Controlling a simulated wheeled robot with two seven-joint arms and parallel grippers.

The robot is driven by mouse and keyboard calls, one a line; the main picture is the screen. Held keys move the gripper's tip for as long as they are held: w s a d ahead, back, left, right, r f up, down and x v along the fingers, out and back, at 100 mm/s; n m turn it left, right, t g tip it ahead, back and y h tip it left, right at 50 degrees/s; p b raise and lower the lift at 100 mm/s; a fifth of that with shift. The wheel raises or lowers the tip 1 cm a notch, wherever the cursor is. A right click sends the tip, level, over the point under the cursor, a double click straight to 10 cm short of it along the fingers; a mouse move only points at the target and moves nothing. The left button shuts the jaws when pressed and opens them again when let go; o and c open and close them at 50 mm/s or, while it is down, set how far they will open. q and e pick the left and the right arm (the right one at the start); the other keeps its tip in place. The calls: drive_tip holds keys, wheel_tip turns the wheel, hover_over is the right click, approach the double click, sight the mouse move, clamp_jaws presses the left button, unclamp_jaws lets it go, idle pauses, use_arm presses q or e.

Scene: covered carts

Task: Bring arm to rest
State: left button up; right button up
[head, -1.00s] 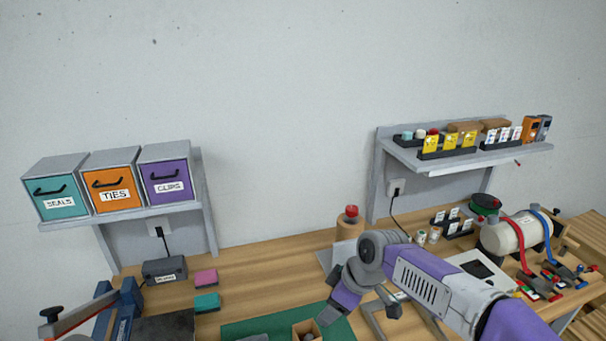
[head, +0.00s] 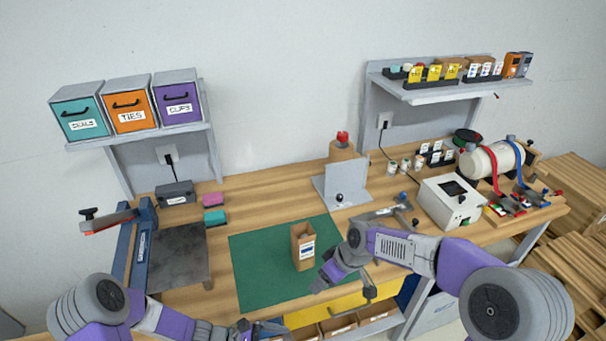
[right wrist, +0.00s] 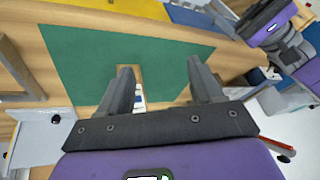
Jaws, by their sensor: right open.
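My right arm (head: 400,250) reaches in from the right in the head view. Its gripper (head: 344,290) is at the front of the bench, right of a brown paper bag (head: 303,250) and apart from it. In the right wrist view this gripper (right wrist: 160,68) has its fingers wide apart with nothing held; the bag shows partly behind one finger. My left arm (head: 165,320) comes in at the bottom left. Its gripper (head: 247,331) is at the bottom edge of the head view, partly cut off; its jaws are unclear.
The bag stands upright on a green mat (head: 260,280). A blue sealer-like press (head: 140,245) is left, a white box machine (head: 450,203) right, and a tank (head: 490,160) beyond it. Open bins (head: 340,325) sit below the front edge. Shelves hang on the wall.

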drive_tip(key=s+d+f+m+g+b, duration=0.1)
drive_tip(key=s+f+m, duration=0.3)
drive_tip(key=f, duration=0.7)
drive_tip(key=s+d+f+m+b, duration=0.1)
drive_tip(key=s+f+m, duration=0.2)
drive_tip(key=s+f, duration=0.5)
use_arm(q)
drive_tip(key=s+a+f+m+y, duration=0.1)
drive_tip(key=s+f+m+y, duration=0.3)
drive_tip(key=f+m, duration=0.3)
drive_tip(key=s+a+f+m+y+b, duration=0.1)
drive_tip(key=s+f+m+y, duration=0.4)
drive_tip(key=f+m, duration=0.2)
drive_tip(key=shift+s+a+f+m, duration=0.2)
drive_tip(key=shift+a+f+m, duration=0.1)
drive_tip(key=shift+a+m, duration=0.15)
use_arm(e)
drive_tip(key=s+d+f+m, duration=0.1)
drive_tip(key=s+f+m, duration=0.3)
drive_tip(key=s+f, duration=0.5)
drive_tip(key=shift+s+d+f+m, duration=0.15)
drive_tip(key=shift+d+f+m, duration=0.25)
drive_tip(key=shift+f, duration=0.35)
